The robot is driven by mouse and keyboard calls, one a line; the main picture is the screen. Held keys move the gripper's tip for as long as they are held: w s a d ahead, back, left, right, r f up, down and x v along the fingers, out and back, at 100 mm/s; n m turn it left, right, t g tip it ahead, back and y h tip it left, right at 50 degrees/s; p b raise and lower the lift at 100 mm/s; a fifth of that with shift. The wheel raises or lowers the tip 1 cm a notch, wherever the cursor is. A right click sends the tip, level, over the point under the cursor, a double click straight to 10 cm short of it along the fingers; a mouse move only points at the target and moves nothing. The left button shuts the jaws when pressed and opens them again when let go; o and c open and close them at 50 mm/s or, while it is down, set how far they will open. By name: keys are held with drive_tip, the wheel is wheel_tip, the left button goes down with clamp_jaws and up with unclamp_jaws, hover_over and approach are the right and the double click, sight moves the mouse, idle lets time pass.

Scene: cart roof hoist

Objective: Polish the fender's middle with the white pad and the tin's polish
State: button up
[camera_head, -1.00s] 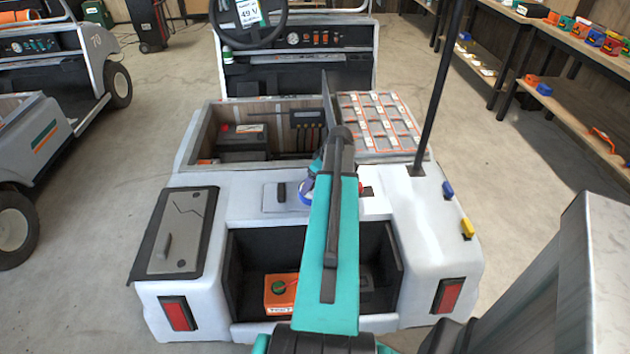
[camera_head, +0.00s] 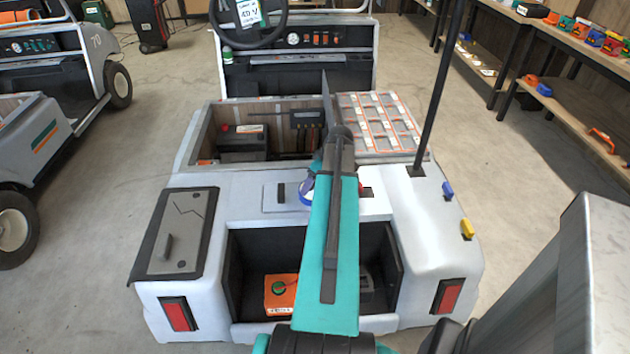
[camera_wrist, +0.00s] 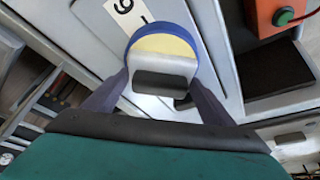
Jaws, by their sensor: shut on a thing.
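My gripper (camera_wrist: 157,88) is shut on the white pad (camera_wrist: 165,66), which has a dark grey block on its top. The round blue tin (camera_wrist: 188,34) shows pale yellow polish inside. The pad overlaps the near part of the tin in the wrist view; I cannot tell whether it touches the polish. In the head view the tin (camera_head: 303,199) sits on the cart's white rear deck, partly hidden by my arm, and the pad is not clear. The white right rear fender (camera_head: 425,240) is in plain view; I see no distinct polish on it.
A blue block (camera_head: 447,190) and a yellow block (camera_head: 467,229) sit on the fender's outer edge. A black pole (camera_head: 436,95) rises by the fender.

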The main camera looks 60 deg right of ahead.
drive_tip(key=shift+r+p, duration=1.5)
drive_tip(key=shift+r, duration=1.8)
drive_tip(key=shift+w, duration=0.1)
drive_tip(key=w+a+r, duration=0.6)
drive_tip(key=w+a, duration=0.6)
drive_tip(key=a, duration=0.1)
drive_tip(key=w+a+r, duration=0.6)
drive_tip(key=w+a, duration=0.5)
drive_tip(key=a, duration=0.3)
drive_tip(key=w+a+r, duration=0.1)
drive_tip(key=a+r, duration=0.3)
drive_tip(key=a, duration=0.6)
drive_tip(key=w+a+r, duration=0.2)
drive_tip(key=a+r, duration=0.1)
drive_tip(key=a, duration=0.7)
drive_tip(key=w+a+r+n, duration=0.1)
drive_tip(key=a+r, duration=0.3)
drive_tip(key=a, duration=0.7)
drive_tip(key=shift+w+r, duration=0.3)
drive_tip(key=shift+w, duration=0.3)
